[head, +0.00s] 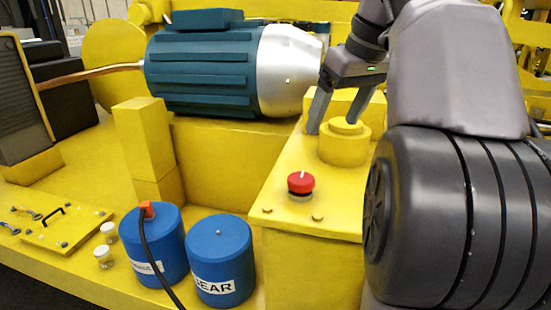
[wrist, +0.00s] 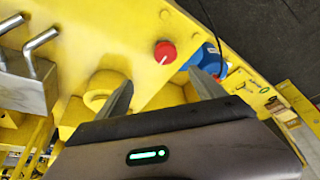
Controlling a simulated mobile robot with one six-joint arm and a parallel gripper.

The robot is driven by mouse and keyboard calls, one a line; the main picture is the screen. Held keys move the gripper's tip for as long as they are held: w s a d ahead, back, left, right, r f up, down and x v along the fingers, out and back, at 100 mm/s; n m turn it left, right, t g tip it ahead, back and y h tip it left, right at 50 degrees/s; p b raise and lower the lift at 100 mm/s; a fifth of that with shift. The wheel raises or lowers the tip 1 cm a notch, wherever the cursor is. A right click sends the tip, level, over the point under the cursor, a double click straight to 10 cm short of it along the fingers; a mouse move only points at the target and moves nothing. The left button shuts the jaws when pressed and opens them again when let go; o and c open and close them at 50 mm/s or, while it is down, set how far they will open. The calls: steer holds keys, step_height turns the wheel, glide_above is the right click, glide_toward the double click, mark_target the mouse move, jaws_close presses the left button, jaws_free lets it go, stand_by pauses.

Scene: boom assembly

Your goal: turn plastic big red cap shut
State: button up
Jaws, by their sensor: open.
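The red cap (head: 301,183) sits on a short grey neck on top of the yellow housing, with a white line across its top. It also shows in the wrist view (wrist: 165,52), beyond my fingers and between their lines. My gripper (head: 332,125) is open and empty, above and behind the cap in the head view, beside a round yellow boss (head: 344,141). In the wrist view my gripper (wrist: 164,92) shows two spread fingers, apart from the cap. Whether the cap is fully seated on its neck I cannot tell.
A teal and silver motor (head: 235,65) lies behind the housing. Two blue canisters (head: 219,262) stand at the lower left, one with a black cable. Small bolts sit along the yellow housing's (head: 279,195) front edge. The space directly above the cap is clear.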

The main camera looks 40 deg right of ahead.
steer(key=b, duration=0.2)
glide_toward(301, 178)
steer(key=b+x, duration=0.3)
steer(key=x, duration=0.5)
steer(key=shift+w+f, duration=0.2)
steer(key=shift+f, duration=0.1)
steer(key=shift+s+d, duration=0.1)
steer(key=shift+d, duration=0.05)
steer(key=c, duration=1.4)
